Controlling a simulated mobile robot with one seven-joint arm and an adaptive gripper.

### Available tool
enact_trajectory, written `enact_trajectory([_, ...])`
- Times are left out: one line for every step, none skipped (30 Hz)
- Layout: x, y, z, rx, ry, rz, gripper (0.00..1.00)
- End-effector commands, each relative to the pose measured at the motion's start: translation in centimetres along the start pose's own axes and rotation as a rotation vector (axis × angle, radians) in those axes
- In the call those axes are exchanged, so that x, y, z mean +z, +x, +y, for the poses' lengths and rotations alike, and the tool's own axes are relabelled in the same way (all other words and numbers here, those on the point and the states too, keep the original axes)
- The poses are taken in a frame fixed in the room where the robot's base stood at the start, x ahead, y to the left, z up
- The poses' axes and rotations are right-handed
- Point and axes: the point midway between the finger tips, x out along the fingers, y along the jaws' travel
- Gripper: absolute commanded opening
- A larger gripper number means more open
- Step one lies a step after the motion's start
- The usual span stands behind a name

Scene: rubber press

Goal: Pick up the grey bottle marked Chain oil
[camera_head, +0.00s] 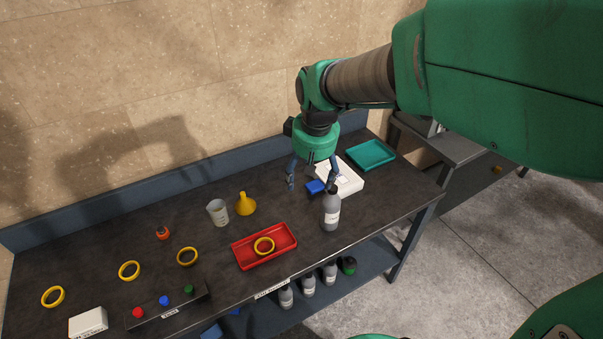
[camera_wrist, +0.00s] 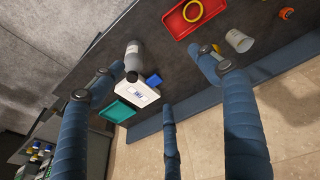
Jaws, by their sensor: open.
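A grey bottle (camera_head: 331,212) with a pale label and a dark cap stands upright on the dark bench top near its front edge. Its label is too small to read. It also shows in the wrist view (camera_wrist: 134,56), left of centre. My gripper (camera_head: 312,180) is open and empty above the bench, with its fingers spread wide. It is behind and to the left of the bottle in the head view, apart from it. In the wrist view the spread fingers (camera_wrist: 150,82) point toward the bench.
A white box (camera_head: 348,181) with a blue block (camera_head: 315,187) and a teal tray (camera_head: 371,154) are behind the bottle. A red tray (camera_head: 264,256) holding a yellow ring is to its left. A yellow funnel (camera_head: 245,206) and a cup (camera_head: 218,213) are farther left. Other bottles (camera_head: 308,286) stand on the lower shelf.

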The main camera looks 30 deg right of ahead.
Motion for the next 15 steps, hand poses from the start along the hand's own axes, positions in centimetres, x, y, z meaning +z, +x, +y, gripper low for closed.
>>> enact_trajectory([-0.6,0.9,1.1,-0.004,-0.002,-0.022,0.76])
enact_trajectory([-1.0,1.5,1.7,-0.005,-0.005,-0.031,0.76])
enact_trajectory([-1.4,2.3,2.5,-0.008,-0.01,-0.045,0.76])
enact_trajectory([-1.7,2.9,3.1,-0.01,-0.013,-0.054,0.76])
enact_trajectory([-1.9,3.6,3.7,-0.013,-0.016,-0.065,0.76])
enact_trajectory([-2.2,4.5,4.5,-0.017,-0.02,-0.078,0.76])
enact_trajectory([-2.4,5.2,5.0,-0.02,-0.024,-0.087,0.76])
enact_trajectory([-2.6,5.9,5.7,-0.023,-0.027,-0.097,0.76])
enact_trajectory([-2.8,6.8,6.5,-0.028,-0.031,-0.11,0.76])
enact_trajectory([-2.9,7.6,7.0,-0.032,-0.035,-0.12,0.76])
enact_trajectory([-3.0,8.3,7.6,-0.035,-0.037,-0.128,0.76])
enact_trajectory([-3.0,9.3,8.4,-0.04,-0.042,-0.14,0.76])
enact_trajectory([-3.1,10.1,9.0,-0.044,-0.044,-0.148,0.76])
enact_trajectory([-3.0,10.8,9.5,-0.048,-0.048,-0.157,0.76])
enact_trajectory([-3.1,11.7,10.2,-0.053,-0.051,-0.166,0.76])
